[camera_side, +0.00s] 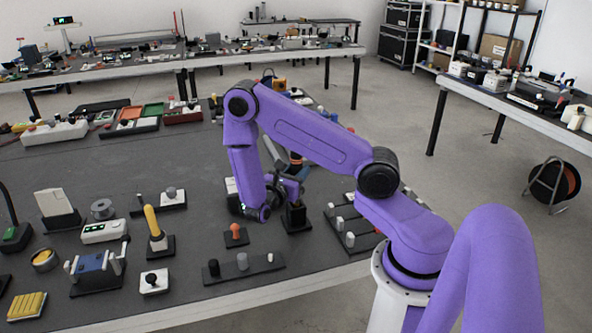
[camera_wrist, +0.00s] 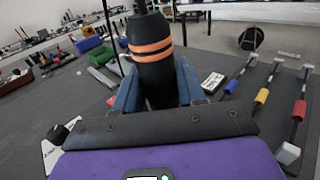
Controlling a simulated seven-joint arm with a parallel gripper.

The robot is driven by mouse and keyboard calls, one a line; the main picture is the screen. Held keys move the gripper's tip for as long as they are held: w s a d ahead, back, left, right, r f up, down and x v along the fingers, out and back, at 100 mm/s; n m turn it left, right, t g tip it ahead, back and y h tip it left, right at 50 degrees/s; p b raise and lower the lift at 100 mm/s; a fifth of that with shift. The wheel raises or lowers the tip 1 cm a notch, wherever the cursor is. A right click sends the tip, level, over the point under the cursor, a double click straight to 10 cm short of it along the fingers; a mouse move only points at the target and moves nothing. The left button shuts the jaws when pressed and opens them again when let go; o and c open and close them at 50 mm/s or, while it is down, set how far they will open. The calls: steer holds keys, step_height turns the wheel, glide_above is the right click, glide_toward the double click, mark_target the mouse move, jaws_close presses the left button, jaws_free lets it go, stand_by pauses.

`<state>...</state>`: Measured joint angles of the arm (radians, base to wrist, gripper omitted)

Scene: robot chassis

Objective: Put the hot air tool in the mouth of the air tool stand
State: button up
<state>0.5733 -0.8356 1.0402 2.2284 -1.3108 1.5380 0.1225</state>
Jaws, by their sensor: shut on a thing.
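The hot air tool is a black cylinder with two orange bands (camera_wrist: 150,47). It stands between the two blue fingers of my gripper (camera_wrist: 158,85) in the wrist view, and the fingers are shut on it. In the side view a small part of the tool (camera_side: 296,158) shows at my gripper (camera_side: 298,180), partly hidden by my arm. A dark upright block (camera_side: 297,217), which looks like the air tool stand, is on the table just below my gripper. Its mouth is hidden, and I cannot tell whether the tool touches it.
A small orange knob on a dark base (camera_side: 235,235) is left of the block. A strip with several pegs (camera_side: 243,266) lies in front, and a rack of white-ended cylinders (camera_side: 350,222) is to the right. A yellow-handled tool (camera_side: 154,225) stands farther left.

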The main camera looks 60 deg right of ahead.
steer(key=shift+f, duration=2.35)
steer(key=o, duration=1.1)
steer(key=shift+c, duration=0.2)
steer(key=a, duration=1.7)
steer(key=shift+a, duration=0.2)
step_height(320, 180, up, 10)
